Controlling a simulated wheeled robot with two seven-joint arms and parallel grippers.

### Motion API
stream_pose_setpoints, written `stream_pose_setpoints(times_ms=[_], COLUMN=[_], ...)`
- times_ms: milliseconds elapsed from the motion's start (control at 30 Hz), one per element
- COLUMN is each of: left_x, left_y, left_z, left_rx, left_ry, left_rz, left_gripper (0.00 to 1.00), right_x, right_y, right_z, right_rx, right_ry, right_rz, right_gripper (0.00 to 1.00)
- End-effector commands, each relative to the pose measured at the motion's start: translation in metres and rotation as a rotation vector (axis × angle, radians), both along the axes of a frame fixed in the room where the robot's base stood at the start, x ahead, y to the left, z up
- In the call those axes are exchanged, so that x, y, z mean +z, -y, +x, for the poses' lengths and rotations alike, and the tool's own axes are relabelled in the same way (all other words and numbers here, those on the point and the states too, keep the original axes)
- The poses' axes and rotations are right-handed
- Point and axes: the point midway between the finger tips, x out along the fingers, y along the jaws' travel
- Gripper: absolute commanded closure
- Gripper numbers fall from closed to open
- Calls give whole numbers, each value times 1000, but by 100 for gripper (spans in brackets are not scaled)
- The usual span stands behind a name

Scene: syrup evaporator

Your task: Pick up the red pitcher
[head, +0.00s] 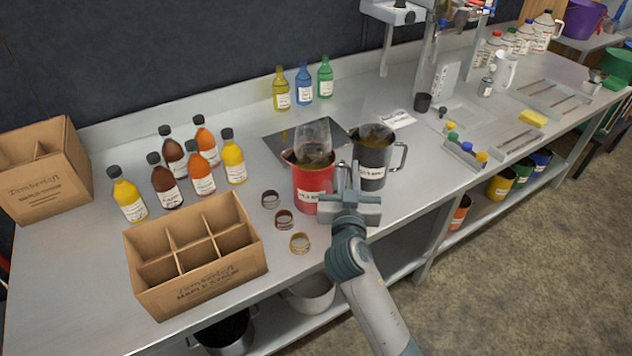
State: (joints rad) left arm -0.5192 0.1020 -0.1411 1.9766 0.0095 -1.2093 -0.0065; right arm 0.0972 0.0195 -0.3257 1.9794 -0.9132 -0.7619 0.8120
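The red pitcher (312,185) stands upright on the metal counter, near its front edge, with a label on its front. A clear, glass-like vessel (313,143) shows at its mouth, partly inside it. My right gripper (348,178) is at the pitcher's right side, fingers pointing away toward the back of the counter. The pitcher's handle is not visible; the gripper covers that side. Whether the fingers touch or hold anything is unclear. A dark grey pitcher (371,160) with its handle to the right stands just behind and right of the gripper. My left gripper is not in view.
A divided cardboard box (190,285), several syrup bottles (204,178) and three small rings (284,220) lie left of the pitcher. Three bottles (303,84) stand behind. A small rack (464,152) is to the right. Pots sit on the lower shelf.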

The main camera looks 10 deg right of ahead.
Motion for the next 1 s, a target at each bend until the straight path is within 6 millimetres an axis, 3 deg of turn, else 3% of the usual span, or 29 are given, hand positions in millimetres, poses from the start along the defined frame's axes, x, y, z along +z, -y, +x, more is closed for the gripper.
stream_pose_setpoints(times_ms=[100, 200, 1000], left_x=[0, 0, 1], left_y=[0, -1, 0], left_z=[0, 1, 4], left_rx=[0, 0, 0], left_ry=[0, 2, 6], left_rz=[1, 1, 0], left_gripper=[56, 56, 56], right_x=[0, 0, 1], right_y=[0, 0, 0], right_z=[0, 0, 0], right_rx=[0, 0, 0], right_ry=[0, 0, 1], right_rz=[0, 0, 0], right_gripper=[87, 100, 100])
